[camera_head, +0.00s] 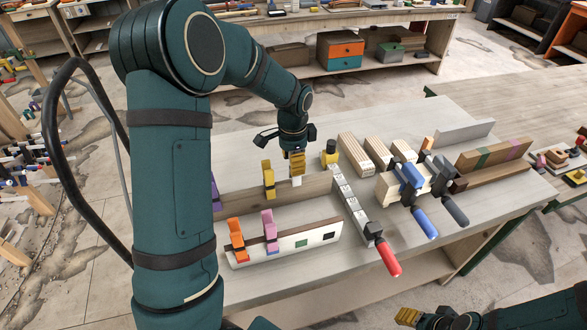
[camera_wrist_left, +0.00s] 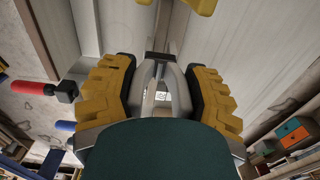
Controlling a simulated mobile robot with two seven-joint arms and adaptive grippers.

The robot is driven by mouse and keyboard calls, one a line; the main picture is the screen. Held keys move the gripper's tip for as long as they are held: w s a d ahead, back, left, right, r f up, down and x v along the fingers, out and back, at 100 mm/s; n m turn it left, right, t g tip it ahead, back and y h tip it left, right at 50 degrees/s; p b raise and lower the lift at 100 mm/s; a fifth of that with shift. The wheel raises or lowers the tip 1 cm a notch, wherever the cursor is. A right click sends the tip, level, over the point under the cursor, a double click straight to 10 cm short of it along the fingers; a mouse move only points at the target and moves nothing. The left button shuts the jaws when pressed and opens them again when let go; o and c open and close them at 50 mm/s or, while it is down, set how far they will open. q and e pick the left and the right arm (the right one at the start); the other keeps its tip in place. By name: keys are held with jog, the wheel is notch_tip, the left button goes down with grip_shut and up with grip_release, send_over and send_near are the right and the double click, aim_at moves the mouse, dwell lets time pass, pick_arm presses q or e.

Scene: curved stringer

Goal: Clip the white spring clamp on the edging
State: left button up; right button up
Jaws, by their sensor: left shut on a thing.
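My left gripper (camera_head: 297,163) points down over the bench and is shut on the white spring clamp (camera_head: 296,182), only a small part of which shows below the fingers. In the left wrist view the clamp's pale handles (camera_wrist_left: 178,92) sit between the gripper's two yellow fingers. The clamp is close to a long brown board (camera_head: 315,187); I cannot tell whether they touch. A yellow clamp (camera_head: 268,182) stands on this board to the left. Orange (camera_head: 236,238) and pink (camera_head: 269,230) clamps grip a dark strip on a pale block (camera_head: 318,237) in front. My right gripper (camera_head: 408,317) is at the bottom edge, partly cut off.
A red-handled bar clamp (camera_head: 388,260) lies right of the boards. Blue-handled (camera_head: 425,222) and dark-handled (camera_head: 455,210) clamps hold wood pieces farther right. A black and yellow item (camera_head: 330,152) stands behind the gripper. The bench's front right is clear.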

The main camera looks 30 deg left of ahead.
pick_arm(q)
jog(key=r, duration=0.6)
jog(key=shift+s+d+r, duration=0.25)
jog(key=shift+d+r, duration=0.05)
jog(key=shift+r, duration=0.05)
jog(key=s+d+f+b, duration=0.2)
jog(key=s+d+b, duration=0.4)
jog(key=s+d, duration=0.3)
jog(key=s, duration=0.3)
jog(key=shift+s+d, duration=0.15)
jog(key=shift+s, duration=0.15)
jog(key=shift+f, duration=0.1)
jog(key=shift+f+b, duration=0.75)
jog(key=shift+f, duration=0.3)
jog(key=shift+f, duration=0.15)
jog(key=shift+f+b, duration=0.85)
jog(key=shift+f, duration=0.2)
jog(key=shift+f, duration=0.1)
